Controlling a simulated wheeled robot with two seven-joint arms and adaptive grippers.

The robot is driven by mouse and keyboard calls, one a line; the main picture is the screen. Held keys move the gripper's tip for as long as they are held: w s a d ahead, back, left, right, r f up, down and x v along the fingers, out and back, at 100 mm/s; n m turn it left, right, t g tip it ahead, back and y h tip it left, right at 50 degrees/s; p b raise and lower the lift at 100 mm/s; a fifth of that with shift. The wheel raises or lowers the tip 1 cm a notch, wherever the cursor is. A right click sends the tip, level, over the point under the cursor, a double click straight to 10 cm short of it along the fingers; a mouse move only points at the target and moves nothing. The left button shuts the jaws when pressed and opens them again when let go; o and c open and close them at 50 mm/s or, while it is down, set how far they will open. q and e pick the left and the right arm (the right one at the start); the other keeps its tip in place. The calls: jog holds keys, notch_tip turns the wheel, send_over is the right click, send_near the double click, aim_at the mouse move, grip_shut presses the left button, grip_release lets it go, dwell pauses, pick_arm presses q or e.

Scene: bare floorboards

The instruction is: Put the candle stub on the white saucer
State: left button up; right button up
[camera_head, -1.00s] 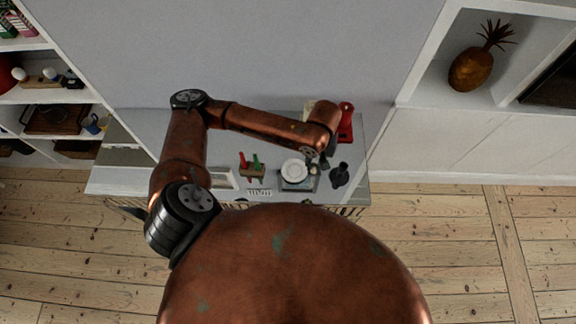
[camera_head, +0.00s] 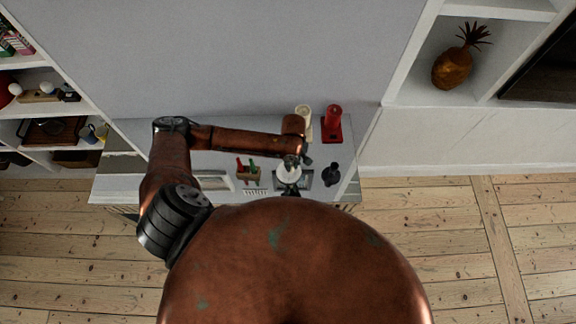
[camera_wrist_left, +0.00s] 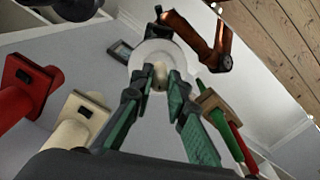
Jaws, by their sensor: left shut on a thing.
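The white saucer (camera_head: 284,178) rests on a dark flat stand on the table; it also shows in the left wrist view (camera_wrist_left: 148,51). My left gripper (camera_head: 291,165) is over the saucer's far part. In the left wrist view my left gripper (camera_wrist_left: 159,79) has its green-padded fingers shut on the small pale candle stub (camera_wrist_left: 159,76), with the saucer behind it. I cannot tell whether the stub touches the saucer. The stub is hidden in the head view. The dark end of another copper arm of mine shows near the saucer, its jaws unclear.
A cream grinder-like object (camera_head: 304,112) and a red one (camera_head: 333,118) stand at the back right. A dark bottle-shaped object (camera_head: 332,174) stands right of the saucer. A wooden holder (camera_head: 248,174) with red and green pieces stands left.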

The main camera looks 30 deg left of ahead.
pick_arm(q)
jog(key=shift+w+a+f, duration=0.2)
jog(key=shift+a+f, duration=0.25)
jog(key=shift+f, duration=0.05)
jog(key=shift+w+a+f, duration=0.2)
jog(key=shift+a+f, duration=0.2)
jog(key=shift+f, duration=0.1)
jog(key=shift+w+a+f, duration=0.1)
jog(key=shift+f, duration=0.85)
jog(key=shift+w+a+f, duration=0.1)
jog(key=shift+f, duration=0.8)
jog(key=shift+s+f, duration=0.1)
jog(key=o, duration=0.8)
notch_tip(320, 180, up, 12)
